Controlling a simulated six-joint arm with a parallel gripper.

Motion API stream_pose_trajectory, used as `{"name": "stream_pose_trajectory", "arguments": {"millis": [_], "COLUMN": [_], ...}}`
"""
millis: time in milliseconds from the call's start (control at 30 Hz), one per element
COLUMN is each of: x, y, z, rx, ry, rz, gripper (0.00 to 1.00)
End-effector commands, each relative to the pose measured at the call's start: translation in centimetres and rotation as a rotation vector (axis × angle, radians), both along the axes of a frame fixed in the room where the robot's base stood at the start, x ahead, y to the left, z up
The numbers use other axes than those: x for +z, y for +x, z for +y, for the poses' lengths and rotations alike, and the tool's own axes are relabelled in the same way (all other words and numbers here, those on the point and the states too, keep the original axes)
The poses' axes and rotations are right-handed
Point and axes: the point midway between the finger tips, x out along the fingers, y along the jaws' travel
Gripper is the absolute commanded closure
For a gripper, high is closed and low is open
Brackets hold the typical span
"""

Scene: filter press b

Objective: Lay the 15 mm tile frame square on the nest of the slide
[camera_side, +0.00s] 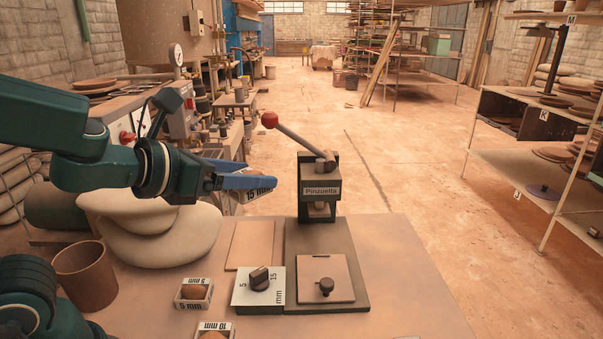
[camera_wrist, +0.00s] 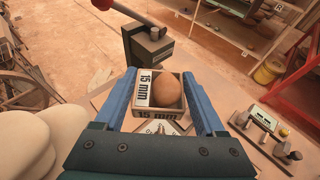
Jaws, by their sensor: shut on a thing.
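My gripper (camera_side: 262,180) is shut on the 15 mm tile frame (camera_side: 259,195) and holds it in the air, left of the press. In the wrist view the frame (camera_wrist: 144,113) sits between the two blue fingers, with a brown clay lump (camera_wrist: 167,93) inside it. The slide (camera_side: 352,297) is a dark base plate running forward from the press on the table. A square tan plate with a dark knob (camera_side: 326,287) lies at its near end. I cannot tell whether this plate covers the nest or belongs to it.
The lever press marked Pinzuelta (camera_side: 320,190) stands at the back. A dial block (camera_side: 258,289) marked 5 and 15 mm sits left of the slide. The 5 mm frame (camera_side: 192,306) and 10 mm frame (camera_side: 215,325) are near a brown pot (camera_side: 86,275). The table's right side is mostly clear.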

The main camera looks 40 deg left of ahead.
Motion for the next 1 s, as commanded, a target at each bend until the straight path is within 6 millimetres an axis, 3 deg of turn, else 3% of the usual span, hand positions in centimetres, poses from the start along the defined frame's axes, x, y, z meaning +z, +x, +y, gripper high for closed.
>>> {"name": "stream_pose_trajectory", "arguments": {"millis": [233,433,600,833,1000], "x": [-0.5,0.4,2.3,4.3,4.1], "y": [-1.9,-1.2,-0.2,0.0,1.0], "z": [1.0,2.2,3.2,1.7,-0.1], "rx": [0.015,0.025,-0.031,-0.247,-0.468], "ry": [0.0,-0.013,-0.023,-0.005,0.002], "rz": [-0.003,-0.003,-0.007,0.0,0.024], "gripper": [1.0,1.0,1.0,1.0,1.0]}}
